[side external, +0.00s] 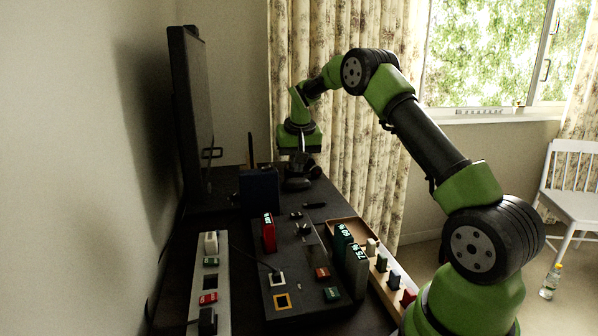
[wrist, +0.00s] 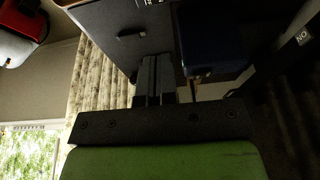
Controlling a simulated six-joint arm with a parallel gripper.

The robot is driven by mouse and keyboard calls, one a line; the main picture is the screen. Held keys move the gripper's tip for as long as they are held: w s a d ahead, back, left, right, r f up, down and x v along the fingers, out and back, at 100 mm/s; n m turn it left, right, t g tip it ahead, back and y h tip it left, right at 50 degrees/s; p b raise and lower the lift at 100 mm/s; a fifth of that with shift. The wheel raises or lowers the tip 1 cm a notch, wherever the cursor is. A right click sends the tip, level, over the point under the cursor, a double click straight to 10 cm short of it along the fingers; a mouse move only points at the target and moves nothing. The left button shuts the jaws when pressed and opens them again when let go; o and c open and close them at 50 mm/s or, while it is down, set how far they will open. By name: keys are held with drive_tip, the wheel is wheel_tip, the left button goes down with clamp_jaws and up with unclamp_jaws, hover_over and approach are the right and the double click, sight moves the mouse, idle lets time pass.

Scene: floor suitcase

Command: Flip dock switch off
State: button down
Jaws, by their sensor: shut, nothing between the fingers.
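My gripper (side external: 300,166) hangs pointing down above the far part of the dark desk, beyond the black panel, and holds nothing. In the wrist view its two fingers (wrist: 154,72) are together. A black panel (side external: 285,250) in the middle of the desk bears a red rocker (side external: 322,273) and a green rocker (side external: 332,294). A white power strip (side external: 222,285) to its left bears a green switch (side external: 211,262) and a red switch (side external: 208,298). I cannot tell which of these is the dock switch. My gripper is well apart from all of them.
A dark monitor (side external: 188,110) stands at the left by the wall. A dark blue box (side external: 259,190) stands near my gripper. A wooden tray (side external: 342,222) lies along the right.

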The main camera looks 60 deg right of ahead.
sight(298, 214)
drive_tip(key=shift+w+a, duration=0.15)
drive_tip(key=x, duration=1.3)
drive_tip(key=shift+s+a+f, duration=0.1)
drive_tip(key=shift+s+a, duration=0.2)
drive_tip(key=shift+s, duration=0.05)
drive_tip(key=shift+f, duration=0.45)
drive_tip(key=shift+f, duration=0.25)
drive_tip(key=shift+s+d+r, duration=0.25)
drive_tip(key=shift+s+d, duration=0.25)
drive_tip(key=shift+d, duration=0.05)
